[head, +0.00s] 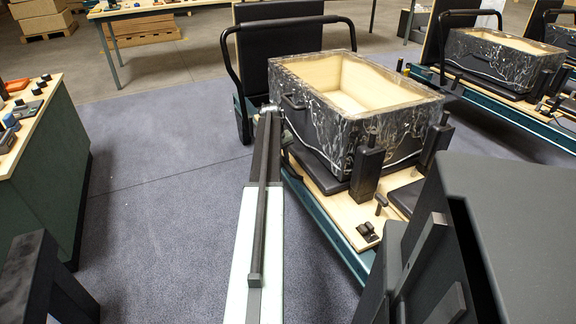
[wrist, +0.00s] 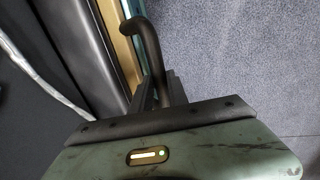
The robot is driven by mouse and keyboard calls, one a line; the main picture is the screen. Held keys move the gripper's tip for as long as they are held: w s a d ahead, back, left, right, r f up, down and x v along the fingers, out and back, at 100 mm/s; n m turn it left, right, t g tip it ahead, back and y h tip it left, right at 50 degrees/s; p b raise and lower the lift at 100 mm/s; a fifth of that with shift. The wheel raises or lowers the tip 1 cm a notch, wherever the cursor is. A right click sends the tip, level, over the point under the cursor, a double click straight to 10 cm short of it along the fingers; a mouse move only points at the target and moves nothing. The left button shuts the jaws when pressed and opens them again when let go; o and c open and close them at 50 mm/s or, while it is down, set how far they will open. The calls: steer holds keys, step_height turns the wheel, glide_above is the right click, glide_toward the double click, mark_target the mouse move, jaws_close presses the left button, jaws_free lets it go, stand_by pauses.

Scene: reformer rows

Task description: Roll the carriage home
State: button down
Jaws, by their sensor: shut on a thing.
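The carriage (head: 316,173) is a black padded platform on the reformer, with a black marbled open crate (head: 335,135) standing on it. The green rail (head: 325,228) runs along the reformer's near left side. My arm reaches forward to the crate's left corner, with my gripper (head: 269,108) small beside it. In the wrist view my gripper (wrist: 160,92) is shut on a dark bent bar (wrist: 148,45), beside a pale wooden edge. Where the bar joins the carriage is hidden.
A black curved frame (head: 229,62) stands behind the crate. Black upright posts (head: 367,168) stand at its near side. A bench with small items (head: 35,110) is at the left, and another reformer (head: 500,65) at the right. The grey floor (head: 165,190) left of my arm is clear.

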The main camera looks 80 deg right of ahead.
steer(key=shift+w+d, duration=0.45)
steer(key=shift+w, duration=0.15)
steer(key=c, duration=1.3)
jaws_free()
steer(key=shift+s, duration=0.1)
steer(key=shift+r, duration=0.1)
steer(key=shift+r+p, duration=0.35)
steer(key=shift+p, duration=0.15)
step_height(320, 180, up, 7)
steer(key=w+p, duration=0.1)
steer(key=p, duration=0.5)
steer(key=shift+w+a+f+p, duration=0.15)
steer(key=shift+a+p, duration=0.2)
steer(key=shift+a, duration=0.1)
